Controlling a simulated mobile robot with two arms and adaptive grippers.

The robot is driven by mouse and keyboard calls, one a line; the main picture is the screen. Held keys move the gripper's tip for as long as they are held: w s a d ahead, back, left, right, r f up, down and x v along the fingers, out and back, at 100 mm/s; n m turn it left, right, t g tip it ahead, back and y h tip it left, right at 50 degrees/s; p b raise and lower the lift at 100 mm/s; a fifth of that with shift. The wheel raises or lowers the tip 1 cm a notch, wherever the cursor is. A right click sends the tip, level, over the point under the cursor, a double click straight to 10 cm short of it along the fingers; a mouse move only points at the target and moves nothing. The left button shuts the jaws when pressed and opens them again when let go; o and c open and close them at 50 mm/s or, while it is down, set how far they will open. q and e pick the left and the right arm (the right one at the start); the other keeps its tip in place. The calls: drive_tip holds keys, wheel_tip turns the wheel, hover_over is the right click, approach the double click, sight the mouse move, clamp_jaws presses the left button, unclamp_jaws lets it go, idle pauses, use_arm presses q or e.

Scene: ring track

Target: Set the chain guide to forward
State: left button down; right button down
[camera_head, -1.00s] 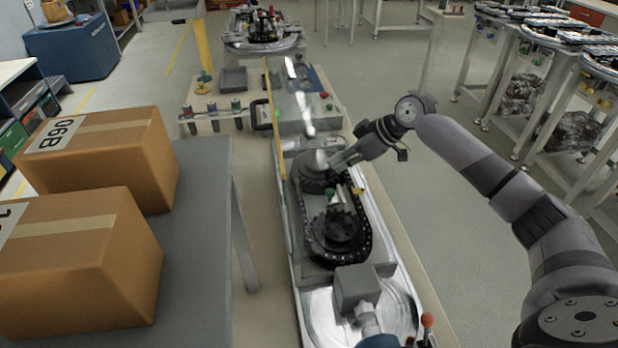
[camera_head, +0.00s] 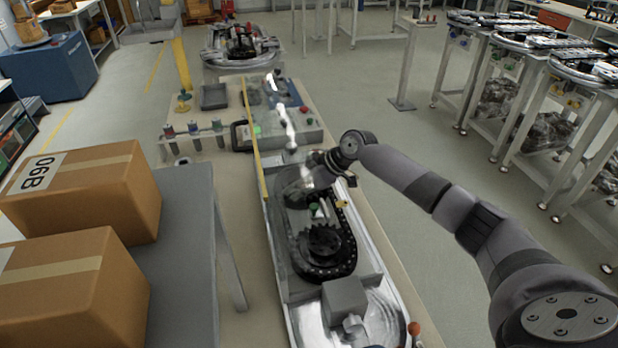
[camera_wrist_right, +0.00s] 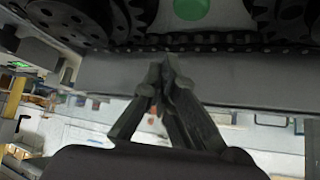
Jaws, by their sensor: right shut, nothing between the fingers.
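The chain drive has a black chain around two sprockets. The near sprocket (camera_head: 322,247) shows clearly; the far one is partly hidden behind my right gripper and a clear cover. A green-topped part (camera_head: 314,208), possibly the chain guide, sits between the sprockets inside the chain loop. It shows as a green disc (camera_wrist_right: 190,8) at the top of the right wrist view. My right gripper (camera_head: 318,178) is at the far part of the drive. In the wrist view its fingertips (camera_wrist_right: 165,75) are together and empty, close to the chain (camera_wrist_right: 220,42); contact is unclear. My left gripper is out of view.
A grey motor block (camera_head: 345,297) stands at the drive's near end. A yellow bar (camera_head: 254,140) runs along its left side. Two cardboard boxes (camera_head: 95,180) stand on a grey table at left.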

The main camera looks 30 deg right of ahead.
drive_tip(key=shift+w+a+f, duration=0.35)
drive_tip(key=shift+f, duration=0.2)
drive_tip(key=s+d+p, duration=0.1)
drive_tip(key=s+d, duration=0.1)
drive_tip(key=d, duration=0.1)
drive_tip(key=shift+s+f+p, duration=0.2)
drive_tip(key=shift+s+p, duration=0.2)
drive_tip(key=shift+f, duration=0.1)
drive_tip(key=shift+w+a, duration=0.1)
